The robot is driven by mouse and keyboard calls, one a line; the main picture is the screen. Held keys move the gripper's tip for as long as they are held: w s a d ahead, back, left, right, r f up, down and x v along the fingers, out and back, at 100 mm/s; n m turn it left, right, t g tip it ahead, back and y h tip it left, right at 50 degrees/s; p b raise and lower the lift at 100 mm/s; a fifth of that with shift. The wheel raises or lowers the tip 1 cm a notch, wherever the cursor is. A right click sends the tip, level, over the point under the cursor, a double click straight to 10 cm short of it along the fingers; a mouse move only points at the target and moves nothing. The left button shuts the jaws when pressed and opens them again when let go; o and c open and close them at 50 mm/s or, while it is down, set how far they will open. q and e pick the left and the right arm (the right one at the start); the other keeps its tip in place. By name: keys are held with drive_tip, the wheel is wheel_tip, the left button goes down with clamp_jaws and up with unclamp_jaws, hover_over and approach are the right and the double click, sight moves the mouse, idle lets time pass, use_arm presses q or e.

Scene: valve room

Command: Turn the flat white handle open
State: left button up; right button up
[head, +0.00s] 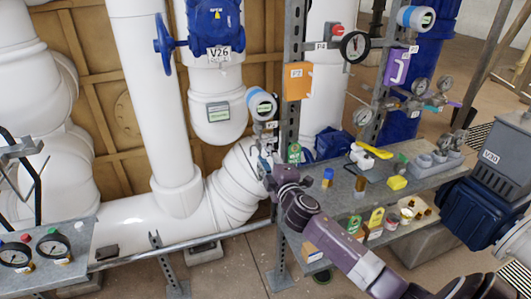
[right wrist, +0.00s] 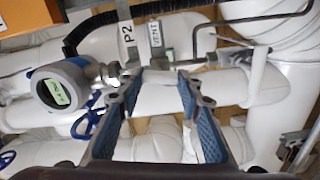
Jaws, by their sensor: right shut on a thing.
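My right gripper (head: 268,168) reaches to the small metal fittings beside the steel post, below a round gauge with a pale display. In the right wrist view its two blue-padded fingers (right wrist: 158,84) are a small way apart, closed on the flat white handle. The handle between them is hard to tell from the white pipes behind, and in the head view the gripper hides it. The tags P2 (right wrist: 126,35) and VENT (right wrist: 155,38) hang just beyond the fingertips. My left gripper is not in view.
A steel post (head: 291,60) stands by the gripper. A shelf (head: 345,205) with several small parts lies to its right. The round gauge (right wrist: 62,85) and a blue handwheel (right wrist: 88,124) are left of the fingers. Large white pipes (head: 145,90) fill the back left.

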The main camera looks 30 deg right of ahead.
drive_tip(key=shift+n, duration=1.1)
drive_tip(key=o, duration=1.2)
drive_tip(key=shift+c, duration=0.2)
drive_tip(key=v, duration=1.2)
drive_tip(key=shift+f, duration=0.15)
